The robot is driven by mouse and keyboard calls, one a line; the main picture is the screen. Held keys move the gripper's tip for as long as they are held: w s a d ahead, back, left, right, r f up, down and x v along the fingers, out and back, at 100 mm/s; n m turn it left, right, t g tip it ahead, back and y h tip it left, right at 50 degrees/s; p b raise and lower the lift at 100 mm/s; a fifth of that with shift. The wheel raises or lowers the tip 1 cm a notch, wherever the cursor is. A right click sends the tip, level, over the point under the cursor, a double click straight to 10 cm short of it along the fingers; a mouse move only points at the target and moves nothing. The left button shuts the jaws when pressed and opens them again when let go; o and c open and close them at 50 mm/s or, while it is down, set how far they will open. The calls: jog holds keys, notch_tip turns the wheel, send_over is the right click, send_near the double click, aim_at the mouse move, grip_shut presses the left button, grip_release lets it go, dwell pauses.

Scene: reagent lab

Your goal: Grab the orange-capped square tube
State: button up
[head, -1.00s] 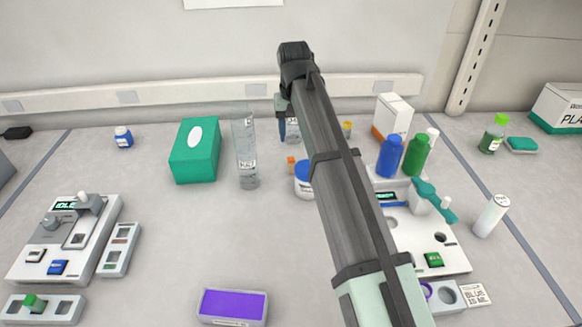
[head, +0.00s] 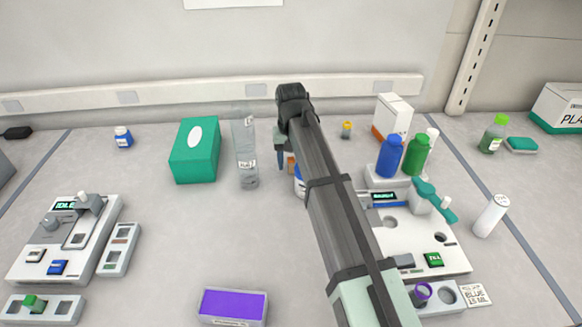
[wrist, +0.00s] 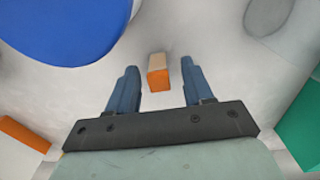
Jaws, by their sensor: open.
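The orange-capped square tube (wrist: 158,79) shows in the wrist view as a small block with an orange face and a tan side. It lies just beyond and between the fingertips of my gripper (wrist: 160,68). The gripper is open, with a blue finger on either side and a gap to the tube. In the head view a sliver of the orange piece (head: 291,165) shows beside my gripper (head: 281,158), mostly hidden by my arm.
A blue-lidded jar (wrist: 70,25) stands close to the tube, at the upper left of the wrist view. A clear cylinder (head: 246,155) and a green box (head: 195,150) stand left in the head view. Blue (head: 390,157) and green (head: 416,155) bottles stand right.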

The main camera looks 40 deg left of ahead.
jog(key=shift+c, duration=0.3)
grip_shut()
jog(key=shift+r, duration=0.15)
